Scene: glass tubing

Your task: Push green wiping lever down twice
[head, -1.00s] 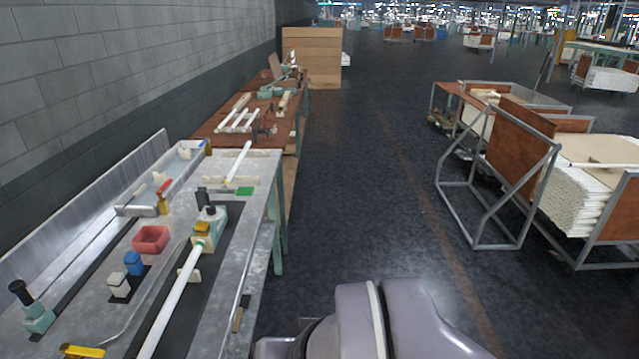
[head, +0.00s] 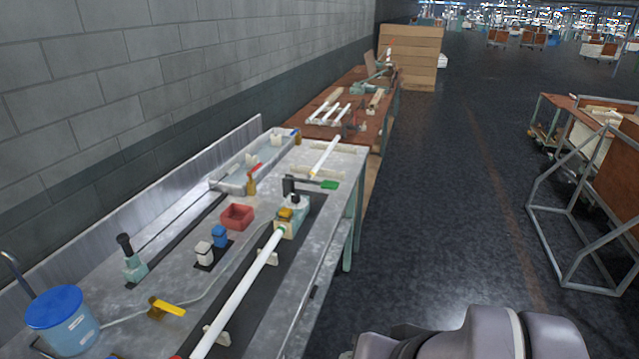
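The green wiping lever (head: 330,185) lies on the metal bench near its far right edge. It is a small green flat end on a dark arm, and the arm runs left to a dark upright post. Its angle looks about level. A pale fixture with a yellow top (head: 286,213) stands just in front of it and holds the end of a long white tube (head: 240,296). Grey links of my own arm show at the bottom right, well apart from the lever. My gripper is not in view.
On the bench are a red box (head: 237,216), a blue-lidded bucket (head: 62,318), a yellow-handled valve (head: 166,307) and a black-knobbed lever (head: 128,256). A brown table (head: 360,112) stands beyond. The floor right of the bench is clear up to a metal cart (head: 575,220).

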